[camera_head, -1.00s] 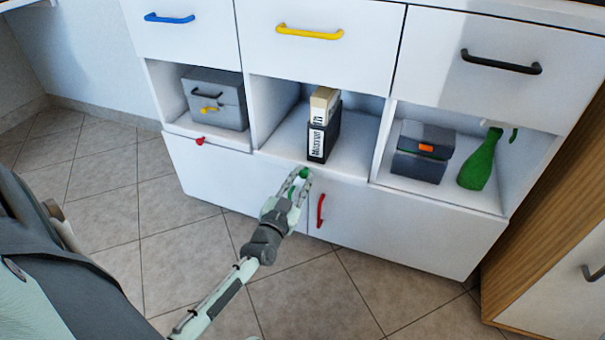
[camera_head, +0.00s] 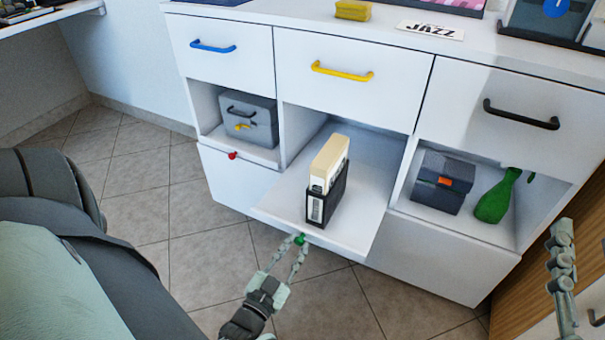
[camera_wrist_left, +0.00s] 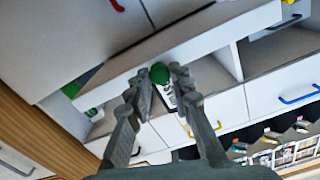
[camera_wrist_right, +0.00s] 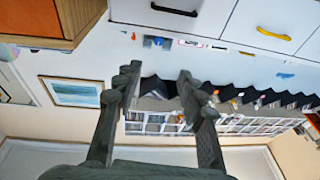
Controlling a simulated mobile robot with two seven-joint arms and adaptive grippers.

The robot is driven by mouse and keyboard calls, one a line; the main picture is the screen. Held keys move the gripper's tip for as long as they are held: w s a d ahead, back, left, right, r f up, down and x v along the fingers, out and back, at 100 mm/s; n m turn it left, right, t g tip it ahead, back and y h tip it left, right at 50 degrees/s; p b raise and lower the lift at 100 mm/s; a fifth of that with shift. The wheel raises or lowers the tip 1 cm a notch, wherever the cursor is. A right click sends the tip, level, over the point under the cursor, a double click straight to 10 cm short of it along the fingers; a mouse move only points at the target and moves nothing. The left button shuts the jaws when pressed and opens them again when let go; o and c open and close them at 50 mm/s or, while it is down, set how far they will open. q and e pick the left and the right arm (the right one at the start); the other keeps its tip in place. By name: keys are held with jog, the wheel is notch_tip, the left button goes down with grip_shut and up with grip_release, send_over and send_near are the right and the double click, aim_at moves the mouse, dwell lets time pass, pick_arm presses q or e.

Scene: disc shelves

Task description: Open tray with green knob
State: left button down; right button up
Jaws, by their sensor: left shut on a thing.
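The white tray (camera_head: 275,205) is slid out from the middle compartment of the cabinet, past the cabinet front. Its green knob (camera_head: 300,239) is at the tray's front edge. A black holder (camera_head: 338,199) with cream and white disc cases (camera_head: 328,166) stands upright on the tray. My left gripper (camera_head: 298,243) is shut on the green knob, which also shows between its fingers in the left wrist view (camera_wrist_left: 160,73). My right gripper (camera_head: 560,235) is at the right edge, away from the cabinet. In the right wrist view its fingers (camera_wrist_right: 158,80) are apart with nothing between them.
A grey box (camera_head: 250,118) stands in the left compartment, above a red knob (camera_head: 233,155). A dark box (camera_head: 441,183) and a green bottle (camera_head: 496,197) stand in the right compartment. Drawers with blue (camera_head: 213,46), yellow (camera_head: 342,72) and black (camera_head: 521,115) handles are shut. Floor in front is clear.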

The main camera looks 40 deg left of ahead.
pick_arm(q)
jog(key=shift+p+v, duration=0.3)
jog(key=shift+v, duration=0.8)
pick_arm(e)
jog(key=f, duration=0.1)
jog(key=d+f+g, duration=0.1)
jog(key=w+f+g+h, duration=0.1)
jog(key=f, duration=0.1)
jog(key=shift+d, duration=0.2)
pick_arm(q)
jog(key=c, duration=1.3)
grip_release()
jog(key=shift+c, duration=0.2)
jog(key=v, duration=0.7)
jog(key=shift+s, duration=0.2)
jog(key=shift+d, duration=0.15)
